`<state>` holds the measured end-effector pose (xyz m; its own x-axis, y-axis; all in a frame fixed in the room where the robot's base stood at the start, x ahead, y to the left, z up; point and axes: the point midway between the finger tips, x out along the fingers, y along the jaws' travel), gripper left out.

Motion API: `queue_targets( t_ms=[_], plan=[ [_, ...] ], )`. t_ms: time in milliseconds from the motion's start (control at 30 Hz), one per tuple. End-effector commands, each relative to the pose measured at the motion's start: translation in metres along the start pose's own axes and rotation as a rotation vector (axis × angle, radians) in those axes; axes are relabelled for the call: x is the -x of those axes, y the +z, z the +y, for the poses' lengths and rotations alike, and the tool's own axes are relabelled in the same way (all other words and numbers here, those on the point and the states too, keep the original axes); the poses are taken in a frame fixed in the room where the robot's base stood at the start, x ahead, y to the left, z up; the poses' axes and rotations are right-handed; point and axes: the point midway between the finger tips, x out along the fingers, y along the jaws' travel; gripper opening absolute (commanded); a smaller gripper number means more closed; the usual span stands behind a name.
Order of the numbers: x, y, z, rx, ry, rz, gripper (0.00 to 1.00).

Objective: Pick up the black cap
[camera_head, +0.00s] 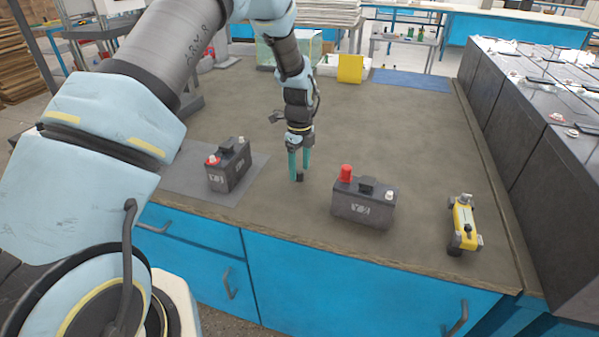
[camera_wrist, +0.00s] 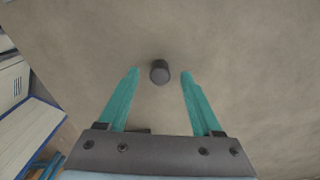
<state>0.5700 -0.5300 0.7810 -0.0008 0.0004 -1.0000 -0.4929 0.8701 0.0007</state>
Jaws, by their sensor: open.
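The black cap (camera_wrist: 160,72) is a small dark cylinder on the bench top. In the wrist view it lies between and just beyond the tips of my gripper (camera_wrist: 160,76). The two teal fingers are apart, with bare bench on both sides of the cap. In the head view the cap (camera_head: 299,177) shows at the lower end of my gripper (camera_head: 298,172), which points down between two batteries. I cannot tell the exact height of the fingertips above the bench.
A battery with a red cap (camera_head: 228,166) stands on a grey mat (camera_head: 190,180) to the left. Another battery (camera_head: 362,206) stands close on the right, with a raised red cap (camera_head: 346,172). A yellow device (camera_head: 464,222) lies further right.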

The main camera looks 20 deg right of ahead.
Motion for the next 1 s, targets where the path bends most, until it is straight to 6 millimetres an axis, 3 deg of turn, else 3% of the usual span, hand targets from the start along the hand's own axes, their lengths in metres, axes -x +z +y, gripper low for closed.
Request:
queue_targets(
  t_ms=[300,867,1000],
  plan=[
    [-0.0059,0.0005,0.0,0.001,-0.001,-0.001,0.65],
    [-0.0056,0.0004,0.0001,0.001,-0.001,-0.001,0.02],
    [-0.0057,0.0004,0.0002,0.001,0.0,-0.001,0.0]
  ],
)
